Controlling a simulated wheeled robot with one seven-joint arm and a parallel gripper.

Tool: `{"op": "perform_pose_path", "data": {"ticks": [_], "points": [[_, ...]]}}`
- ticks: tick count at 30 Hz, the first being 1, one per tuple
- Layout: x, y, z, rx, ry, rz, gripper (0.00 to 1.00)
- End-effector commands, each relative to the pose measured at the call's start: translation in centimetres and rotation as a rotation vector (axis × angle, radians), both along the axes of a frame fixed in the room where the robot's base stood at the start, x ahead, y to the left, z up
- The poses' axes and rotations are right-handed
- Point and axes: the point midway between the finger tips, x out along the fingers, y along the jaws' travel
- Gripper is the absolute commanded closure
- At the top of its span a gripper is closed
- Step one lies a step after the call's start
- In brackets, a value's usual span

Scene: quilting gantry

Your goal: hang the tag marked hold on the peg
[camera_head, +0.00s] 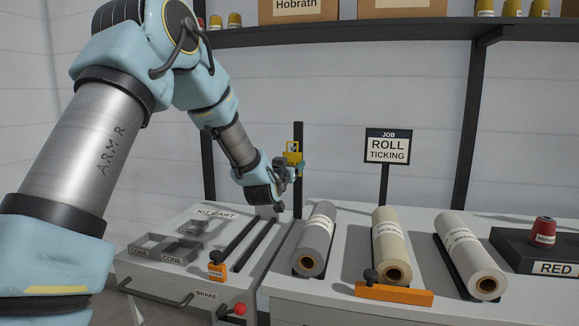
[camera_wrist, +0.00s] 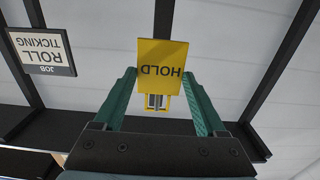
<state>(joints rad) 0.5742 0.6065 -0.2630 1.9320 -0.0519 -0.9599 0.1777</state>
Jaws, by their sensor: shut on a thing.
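The yellow tag marked HOLD (camera_wrist: 162,58) appears upside down in the wrist view, between and just beyond my green fingers. In the head view, the tag (camera_head: 292,148) is small and yellow at the end of my gripper (camera_head: 291,167), raised above the back of the cart. It appears in front of or beside a dark upright post (camera_head: 298,135); I cannot tell whether they touch. I cannot make out a peg in either view.
Below are a grey cart (camera_head: 190,220) with cone trays and dark rails, and a table with several fabric rolls (camera_head: 392,240). A sign reading ROLL TICKING (camera_head: 388,147) stands right of the tag. A dark shelf (camera_head: 350,33) runs overhead. Open space lies between post and sign.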

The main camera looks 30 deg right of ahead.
Motion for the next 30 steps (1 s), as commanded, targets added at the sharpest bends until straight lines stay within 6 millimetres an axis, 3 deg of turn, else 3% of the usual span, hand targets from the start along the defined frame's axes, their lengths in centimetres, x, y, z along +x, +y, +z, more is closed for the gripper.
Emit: {"op": "perform_pose_path", "data": {"ticks": [30], "points": [[0.6, -0.6, -1.3, 0.000, 0.000, 0.000, 0.79]]}}
